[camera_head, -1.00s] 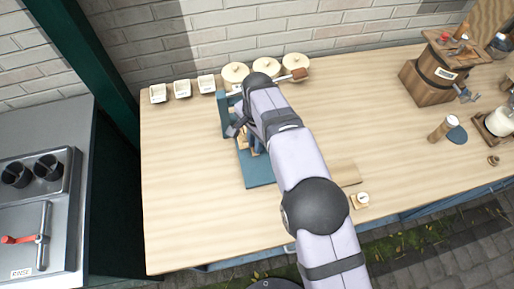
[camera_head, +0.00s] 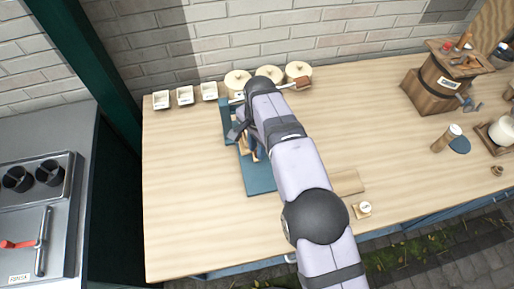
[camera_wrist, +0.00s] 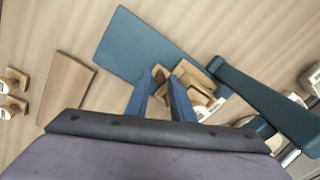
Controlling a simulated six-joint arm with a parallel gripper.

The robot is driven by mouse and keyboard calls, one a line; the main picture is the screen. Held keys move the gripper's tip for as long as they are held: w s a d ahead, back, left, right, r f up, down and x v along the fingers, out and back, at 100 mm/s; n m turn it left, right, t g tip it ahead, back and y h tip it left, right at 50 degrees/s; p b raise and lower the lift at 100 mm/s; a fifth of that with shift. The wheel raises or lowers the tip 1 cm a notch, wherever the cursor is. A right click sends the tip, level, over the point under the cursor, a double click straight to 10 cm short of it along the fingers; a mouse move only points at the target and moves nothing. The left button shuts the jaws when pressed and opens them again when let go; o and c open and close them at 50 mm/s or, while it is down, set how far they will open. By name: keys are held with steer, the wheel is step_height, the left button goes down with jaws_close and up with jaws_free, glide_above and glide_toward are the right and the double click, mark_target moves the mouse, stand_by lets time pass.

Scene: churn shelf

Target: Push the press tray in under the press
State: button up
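The press has a teal base plate (camera_head: 262,182), which also shows in the wrist view (camera_wrist: 130,45), and a teal upright frame (camera_head: 226,118), seen as a long bar in the wrist view (camera_wrist: 262,98). The press tray (camera_wrist: 198,76) looks like a small wooden tray by the base plate, with a white thing at it; my fingers hide part of it. My gripper (camera_wrist: 160,76) has its two blue fingers apart, with their tips at the tray's near side. A small wooden piece shows between the tips; I cannot tell whether they clamp it. My arm covers much of the press in the head view.
Three white dishes (camera_head: 185,95) and three round wooden lids (camera_head: 268,75) line the back. A wooden board (camera_head: 347,183) and a small block with a white dial (camera_head: 363,209) lie right of my arm. A barrel churn (camera_head: 437,90) stands far right. The left tabletop is clear.

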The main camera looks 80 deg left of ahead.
steer(key=shift+d+r+b, duration=0.15)
steer(key=shift+r+b, duration=0.75)
steer(key=shift+r, duration=2.5)
